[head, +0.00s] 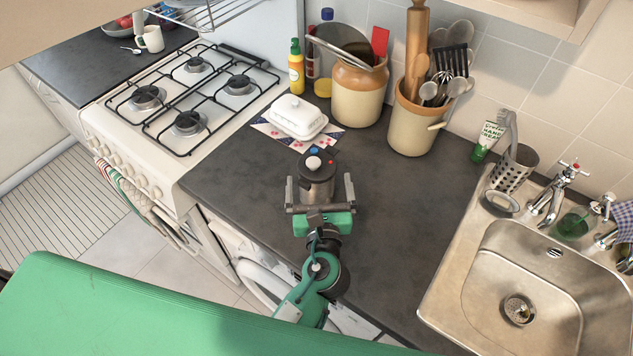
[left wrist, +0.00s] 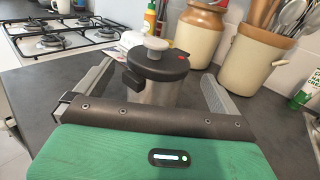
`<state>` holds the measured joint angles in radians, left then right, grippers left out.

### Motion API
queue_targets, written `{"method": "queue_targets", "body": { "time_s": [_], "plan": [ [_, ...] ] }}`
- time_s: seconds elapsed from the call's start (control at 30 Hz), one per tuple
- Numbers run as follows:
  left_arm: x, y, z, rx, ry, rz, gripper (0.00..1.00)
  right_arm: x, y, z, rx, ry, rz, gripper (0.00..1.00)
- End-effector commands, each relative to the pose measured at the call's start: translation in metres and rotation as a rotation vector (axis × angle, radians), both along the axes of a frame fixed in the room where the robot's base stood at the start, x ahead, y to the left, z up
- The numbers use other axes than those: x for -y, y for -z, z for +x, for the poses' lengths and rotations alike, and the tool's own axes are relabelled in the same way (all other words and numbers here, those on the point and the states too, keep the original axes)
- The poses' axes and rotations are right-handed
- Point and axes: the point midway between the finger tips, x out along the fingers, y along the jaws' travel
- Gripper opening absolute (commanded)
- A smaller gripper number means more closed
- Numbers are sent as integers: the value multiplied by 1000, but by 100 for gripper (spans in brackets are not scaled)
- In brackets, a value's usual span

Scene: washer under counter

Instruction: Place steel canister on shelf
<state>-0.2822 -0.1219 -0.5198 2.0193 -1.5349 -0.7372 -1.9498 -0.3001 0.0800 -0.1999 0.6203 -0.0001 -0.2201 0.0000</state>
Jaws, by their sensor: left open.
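The steel canister (head: 317,180) stands upright on the dark counter, with a black lid, a white knob and a small red spot. It also shows in the left wrist view (left wrist: 158,85). My left gripper (head: 320,190) is open, with one finger on each side of the canister. In the left wrist view the fingers (left wrist: 155,85) stand apart, with gaps visible between them and the canister. The canister's lower part is hidden behind the gripper's palm. A wooden shelf or cabinet edge (head: 545,12) shows at the top right. My right gripper is not in view.
A white butter dish (head: 298,117) on a patterned cloth stands just behind the canister. A gas stove (head: 185,110) is left, a steel sink (head: 530,290) right. The counter (head: 400,235) between canister and sink is clear.

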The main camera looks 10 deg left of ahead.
Motion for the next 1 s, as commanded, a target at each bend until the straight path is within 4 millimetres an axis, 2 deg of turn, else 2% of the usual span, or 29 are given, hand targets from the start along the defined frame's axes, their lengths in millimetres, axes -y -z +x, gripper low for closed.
{"method": "queue_targets", "body": {
  "time_s": [0.17, 0.4, 0.7, 0.77, 1.0],
  "plan": [
    [-5, -2, 14, 0, -1, 0, 100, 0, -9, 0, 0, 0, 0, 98],
    [-15, 1, 46, 2, 0, 1, 100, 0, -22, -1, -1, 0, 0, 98],
    [-17, 3, 52, 0, 0, -1, 100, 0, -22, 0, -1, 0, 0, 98],
    [-17, 3, 52, 0, 0, -1, 92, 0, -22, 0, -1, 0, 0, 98],
    [-17, 3, 52, 0, 0, -1, 45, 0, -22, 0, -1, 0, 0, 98]
  ]
}}
